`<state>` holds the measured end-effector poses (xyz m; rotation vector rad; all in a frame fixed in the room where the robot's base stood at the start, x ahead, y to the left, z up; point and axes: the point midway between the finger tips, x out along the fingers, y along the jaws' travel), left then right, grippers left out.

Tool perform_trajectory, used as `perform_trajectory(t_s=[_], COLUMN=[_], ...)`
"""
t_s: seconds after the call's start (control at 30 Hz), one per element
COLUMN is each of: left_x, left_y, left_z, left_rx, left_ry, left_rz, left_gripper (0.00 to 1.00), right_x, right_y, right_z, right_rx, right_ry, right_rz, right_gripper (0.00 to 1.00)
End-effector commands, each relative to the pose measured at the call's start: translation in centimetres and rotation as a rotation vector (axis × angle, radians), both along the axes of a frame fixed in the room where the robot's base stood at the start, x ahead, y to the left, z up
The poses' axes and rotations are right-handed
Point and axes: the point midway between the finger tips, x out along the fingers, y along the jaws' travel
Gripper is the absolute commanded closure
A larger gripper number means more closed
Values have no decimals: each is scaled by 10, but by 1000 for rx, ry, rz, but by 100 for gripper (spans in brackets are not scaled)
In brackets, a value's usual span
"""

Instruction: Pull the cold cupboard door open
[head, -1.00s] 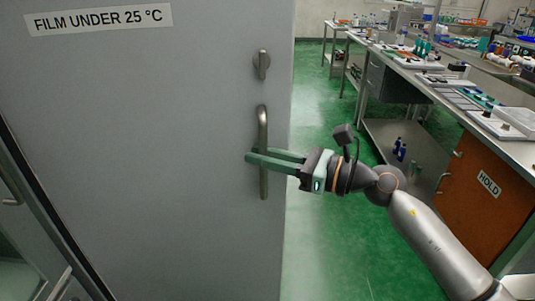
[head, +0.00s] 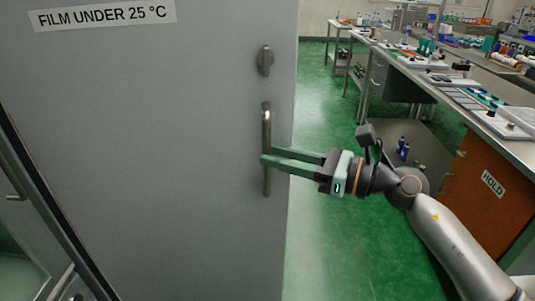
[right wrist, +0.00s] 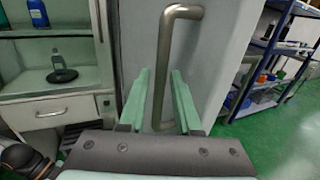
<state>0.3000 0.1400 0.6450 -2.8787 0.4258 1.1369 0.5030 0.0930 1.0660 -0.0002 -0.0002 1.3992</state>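The cold cupboard door (head: 150,150) is a large grey panel labelled "FILM UNDER 25 °C" in the head view. Its upright metal bar handle (head: 266,120) is near the door's right edge. It also shows in the right wrist view (right wrist: 163,60). My right gripper (head: 267,154) is open, with its green fingertips at the handle's lower half. In the right wrist view its fingers (right wrist: 160,73) stand apart, one on each side of the bar, with gaps showing. I cannot tell whether the door is ajar. My left gripper is not in view.
A bench with an orange-brown "HOLD" cabinet (head: 487,205) stands at the right. Green floor (head: 325,230) is clear between door and bench. A blue shelf rack (right wrist: 275,60) shows in the right wrist view.

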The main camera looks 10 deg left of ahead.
Motion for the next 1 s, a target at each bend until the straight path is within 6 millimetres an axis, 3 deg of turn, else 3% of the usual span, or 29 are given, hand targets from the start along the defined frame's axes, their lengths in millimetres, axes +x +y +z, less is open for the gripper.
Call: perform_trajectory(t_s=[0.2,0.43,0.6,1.0], left_x=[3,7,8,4], left_y=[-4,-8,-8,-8], left_z=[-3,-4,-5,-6], left_rx=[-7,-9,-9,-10], left_ry=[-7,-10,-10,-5], left_rz=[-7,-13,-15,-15], left_gripper=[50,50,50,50], right_x=[-8,-14,-17,-18], right_y=[-50,-86,-95,-94], right_z=[-3,-1,0,-2], right_rx=[-2,0,1,44], right_ry=[-1,0,0,46], right_rz=[-4,-2,0,-2], right_gripper=[68,68,68,68])
